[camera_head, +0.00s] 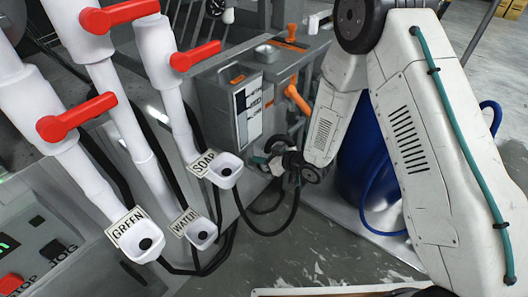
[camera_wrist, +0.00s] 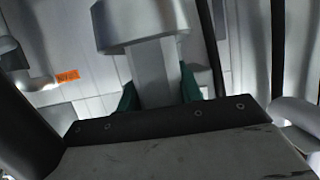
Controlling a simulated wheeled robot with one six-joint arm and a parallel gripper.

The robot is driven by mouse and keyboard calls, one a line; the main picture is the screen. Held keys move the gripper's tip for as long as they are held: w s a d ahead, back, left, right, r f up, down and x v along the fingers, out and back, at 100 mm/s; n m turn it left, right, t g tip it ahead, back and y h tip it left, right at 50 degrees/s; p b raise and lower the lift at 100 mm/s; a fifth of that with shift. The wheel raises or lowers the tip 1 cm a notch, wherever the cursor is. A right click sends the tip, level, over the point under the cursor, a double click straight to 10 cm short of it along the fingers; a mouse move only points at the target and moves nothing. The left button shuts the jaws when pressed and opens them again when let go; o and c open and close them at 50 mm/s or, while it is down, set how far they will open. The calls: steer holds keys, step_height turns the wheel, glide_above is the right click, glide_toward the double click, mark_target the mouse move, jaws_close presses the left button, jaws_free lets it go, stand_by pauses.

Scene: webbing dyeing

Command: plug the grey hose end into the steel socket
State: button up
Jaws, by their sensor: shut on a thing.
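My gripper (camera_head: 266,160) is small in the head view, beside the lower part of the grey machine box. In the wrist view the green fingertips (camera_wrist: 158,92) are shut on the grey hose end (camera_wrist: 154,72), one on each side of its narrow grey body. A wider grey collar is at the top of that view, beyond the fingers. In the head view the hose end is mostly hidden by my wrist, and a dark hose hangs in a loop below it. I cannot make out the steel socket for certain in either view.
The grey box (camera_head: 220,112) with a white label stands behind my gripper, with an orange handle (camera_head: 297,99) close by. White funnels marked SOAP (camera_head: 225,171), WATER (camera_head: 201,234) and GREEN (camera_head: 143,241) are to the left. A blue barrel (camera_head: 362,165) stands behind my arm.

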steer(key=shift+f, duration=0.25)
steer(key=o, duration=1.2)
